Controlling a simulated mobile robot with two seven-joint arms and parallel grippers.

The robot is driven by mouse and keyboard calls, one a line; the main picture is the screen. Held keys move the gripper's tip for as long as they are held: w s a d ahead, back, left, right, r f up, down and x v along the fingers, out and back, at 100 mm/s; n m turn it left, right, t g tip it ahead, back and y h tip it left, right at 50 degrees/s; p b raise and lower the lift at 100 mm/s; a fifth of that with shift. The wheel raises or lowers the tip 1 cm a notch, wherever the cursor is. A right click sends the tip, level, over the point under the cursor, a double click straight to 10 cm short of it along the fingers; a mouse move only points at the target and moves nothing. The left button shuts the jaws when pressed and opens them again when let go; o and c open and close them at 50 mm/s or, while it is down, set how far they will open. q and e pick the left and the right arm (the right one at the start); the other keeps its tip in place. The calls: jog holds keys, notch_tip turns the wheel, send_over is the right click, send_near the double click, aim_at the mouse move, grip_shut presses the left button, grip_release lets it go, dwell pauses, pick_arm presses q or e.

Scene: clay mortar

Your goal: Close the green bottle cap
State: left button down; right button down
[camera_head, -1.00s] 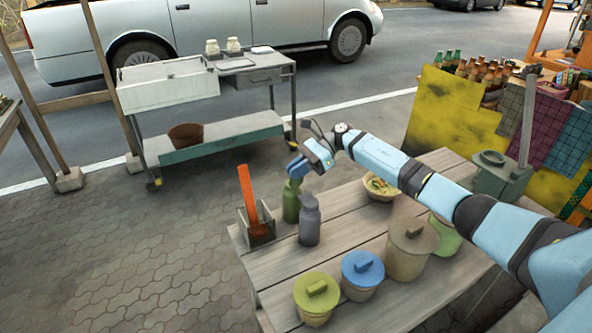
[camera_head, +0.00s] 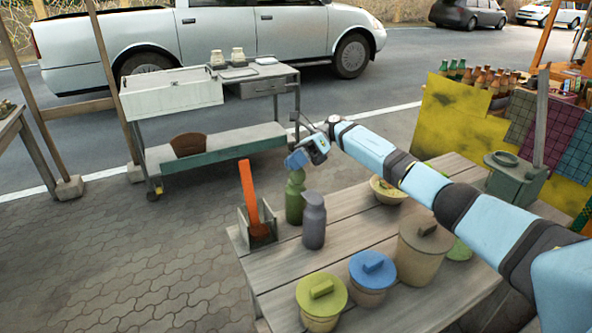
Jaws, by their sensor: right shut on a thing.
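The green bottle (camera_head: 294,206) stands upright near the far left edge of the wooden table (camera_head: 283,268). My right gripper (camera_head: 297,161) is at the bottle's top, pointing down and shut on the green bottle cap. The cap is mostly hidden by the fingers, so I cannot tell how it sits on the neck. A grey bottle (camera_head: 314,225) stands just in front and to the right of the green one. My left gripper is not in view.
An orange tool in a holder (camera_head: 257,232) stands left of the bottles. A cart (camera_head: 215,140) is behind.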

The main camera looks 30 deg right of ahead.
jog(key=shift+w+f+g, duration=0.15)
jog(key=shift+g, duration=0.15)
jog(key=shift+m, duration=0.3)
jog(key=c, duration=1.3)
grip_release()
jog(key=shift+o, duration=0.2)
jog(key=shift+d, duration=0.1)
jog(key=b+v, duration=0.2)
jog(key=v, duration=1)
